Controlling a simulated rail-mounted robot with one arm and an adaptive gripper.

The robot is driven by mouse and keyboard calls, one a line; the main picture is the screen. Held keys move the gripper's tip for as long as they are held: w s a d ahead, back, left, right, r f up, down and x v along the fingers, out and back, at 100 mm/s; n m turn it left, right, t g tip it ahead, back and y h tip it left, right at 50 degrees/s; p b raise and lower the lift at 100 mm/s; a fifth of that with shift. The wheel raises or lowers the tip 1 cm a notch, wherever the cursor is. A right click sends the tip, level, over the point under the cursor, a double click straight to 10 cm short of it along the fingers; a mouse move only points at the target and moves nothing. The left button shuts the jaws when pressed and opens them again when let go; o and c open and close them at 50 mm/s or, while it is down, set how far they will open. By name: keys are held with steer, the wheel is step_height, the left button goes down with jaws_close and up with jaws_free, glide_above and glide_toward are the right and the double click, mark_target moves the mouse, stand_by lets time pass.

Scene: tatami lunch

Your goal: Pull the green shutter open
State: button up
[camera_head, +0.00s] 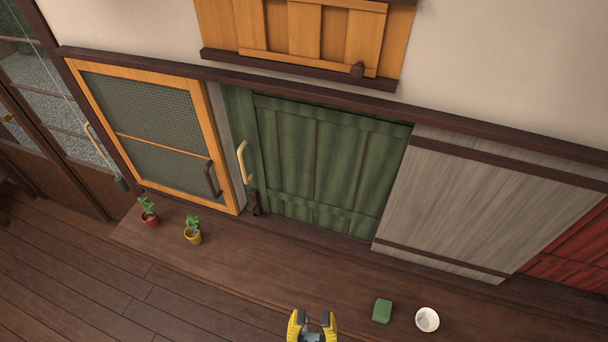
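The green shutter (322,165) is a panel of upright green boards in the low wall, at the middle of the head view. A pale yellow handle (242,162) stands upright on the green strip at its left. The shutter looks shut. My gripper (312,318) shows at the bottom middle, with two yellow-and-black fingers spread apart and nothing between them. It is well short of the shutter and the handle and touches neither.
An orange-framed mesh door (158,137) with a dark handle is left of the shutter. A grey panel (485,207) is right. Potted plants, red (149,216) and yellow (193,232), stand at left. A green block (382,311) and white cup (427,319) lie right of my gripper.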

steer(key=shift+o, duration=0.9)
steer(key=w+f+m+g+h+b, duration=0.2)
steer(key=w+g+h, duration=0.1)
steer(key=w, duration=0.4)
steer(key=w+f+m+g+h+b, duration=0.2)
steer(key=w+h, duration=0.1)
steer(key=w, duration=0.5)
steer(key=shift+w+d+f+g+h, duration=0.3)
steer(key=shift+f+g, duration=0.05)
steer(key=shift+g, duration=0.05)
steer(key=n+g+y+b, duration=0.8)
steer(key=g+y, duration=0.2)
steer(key=y, duration=0.2)
glide_toward(242, 165)
steer(key=p+x, duration=0.1)
steer(key=x, duration=0.4)
steer(key=shift+w+d+p, duration=0.1)
steer(key=shift+p, duration=0.2)
steer(key=shift+b+x, duration=0.5)
steer(key=shift+x, duration=1.7)
steer(key=shift+w+a, duration=0.3)
steer(key=shift+w, duration=0.2)
